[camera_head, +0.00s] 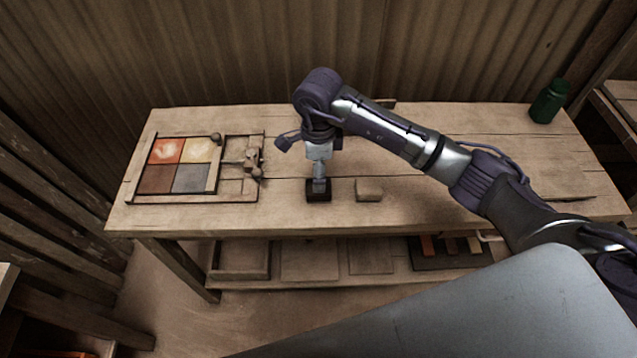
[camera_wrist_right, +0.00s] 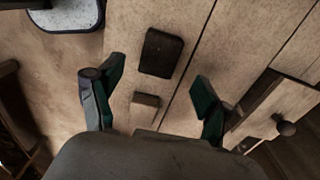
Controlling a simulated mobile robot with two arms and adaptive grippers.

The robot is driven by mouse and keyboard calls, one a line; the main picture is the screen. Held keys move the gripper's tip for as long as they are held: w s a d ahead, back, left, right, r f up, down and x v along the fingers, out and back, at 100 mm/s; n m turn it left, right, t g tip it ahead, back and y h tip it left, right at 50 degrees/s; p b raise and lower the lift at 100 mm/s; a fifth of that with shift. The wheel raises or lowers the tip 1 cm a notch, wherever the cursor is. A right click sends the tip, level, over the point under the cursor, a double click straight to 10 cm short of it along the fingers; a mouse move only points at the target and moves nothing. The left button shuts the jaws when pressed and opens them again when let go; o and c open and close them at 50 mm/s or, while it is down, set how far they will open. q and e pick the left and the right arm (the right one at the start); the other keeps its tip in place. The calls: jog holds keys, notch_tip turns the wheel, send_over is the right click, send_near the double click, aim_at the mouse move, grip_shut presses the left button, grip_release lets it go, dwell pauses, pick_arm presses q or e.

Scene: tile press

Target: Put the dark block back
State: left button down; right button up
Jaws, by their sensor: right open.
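The dark block (camera_head: 318,196) lies on the workbench near its front edge. In the right wrist view it is a dark block with rounded corners (camera_wrist_right: 161,52). My right gripper (camera_head: 319,180) points down over it in the head view and covers part of it. In the wrist view the two fingers stand wide apart with nothing held between them, and the block lies beyond the fingertips. My left gripper is in neither view.
A small light-brown block (camera_head: 369,190) sits just right of the dark one; the wrist view shows it too (camera_wrist_right: 146,100). A wooden frame (camera_head: 158,200) with coloured tiles and a clamp (camera_head: 253,160) is at left. A green bottle (camera_head: 548,102) stands at the back right.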

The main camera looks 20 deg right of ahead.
notch_tip(320, 180, up, 5)
jog(key=shift+r, duration=0.1)
jog(key=shift+a, duration=0.1)
dwell(0.5)
